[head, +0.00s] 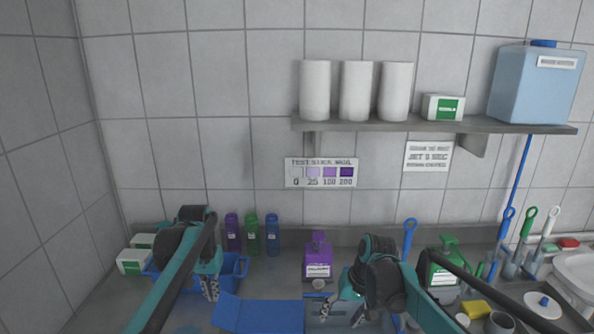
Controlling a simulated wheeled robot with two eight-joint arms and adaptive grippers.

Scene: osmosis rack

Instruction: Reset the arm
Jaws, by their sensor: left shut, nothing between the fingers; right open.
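My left arm reaches in from the left, and its gripper (210,287) points down in front of the blue basket (238,268). Its fingers are shut with nothing between them. My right arm comes in from the lower right, and its gripper (342,312) points down near the counter's front middle, right of a blue folded panel (258,315). It is open, and I see nothing held in it. The arms hide parts of the counter and basket.
A purple jug (318,258) and several small bottles (253,235) stand along the wall. A shelf (420,124) holds white rolls and a blue water container (535,85).

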